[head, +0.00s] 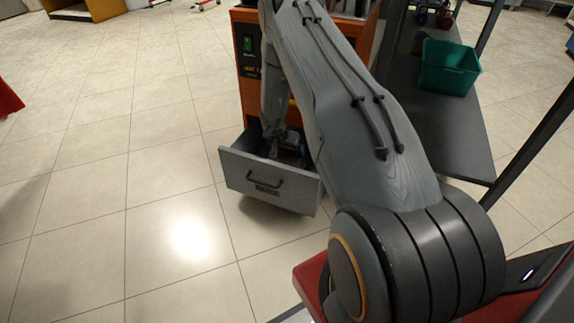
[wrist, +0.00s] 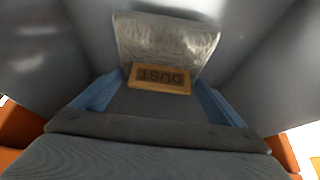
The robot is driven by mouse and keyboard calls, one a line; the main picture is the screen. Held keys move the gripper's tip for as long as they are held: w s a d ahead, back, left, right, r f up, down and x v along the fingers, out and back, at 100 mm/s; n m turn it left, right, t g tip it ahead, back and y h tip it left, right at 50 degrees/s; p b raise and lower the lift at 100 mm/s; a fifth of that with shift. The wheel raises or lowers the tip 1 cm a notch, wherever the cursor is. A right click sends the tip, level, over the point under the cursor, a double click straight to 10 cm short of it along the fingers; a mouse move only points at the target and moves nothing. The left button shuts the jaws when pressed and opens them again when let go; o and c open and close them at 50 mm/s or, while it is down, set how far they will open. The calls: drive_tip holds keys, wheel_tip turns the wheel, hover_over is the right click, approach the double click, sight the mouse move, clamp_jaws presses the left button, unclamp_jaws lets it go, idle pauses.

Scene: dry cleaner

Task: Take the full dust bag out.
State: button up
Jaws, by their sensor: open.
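The dust bag (wrist: 168,42) is silvery and crinkled, with an orange-yellow collar (wrist: 158,78) marked DUST, upside down in the wrist view. It sits inside the pulled-out grey drawer (head: 268,182) of the orange cabinet. In the head view I cannot make the bag out behind my arm and the drawer front. My gripper (wrist: 159,82) is open, its blue fingers on the left and right of the collar. Whether they touch it I cannot tell. In the head view my gripper (head: 290,150) reaches down into the drawer.
The drawer's grey walls stand close around my gripper. The orange cabinet (head: 250,90) rises behind the drawer. A dark bench (head: 440,130) with a green bin (head: 448,67) stands at the right. The tiled floor (head: 110,180) at the left is clear.

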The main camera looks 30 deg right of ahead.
drive_tip(key=c, duration=1.5)
drive_tip(key=shift+r, duration=0.15)
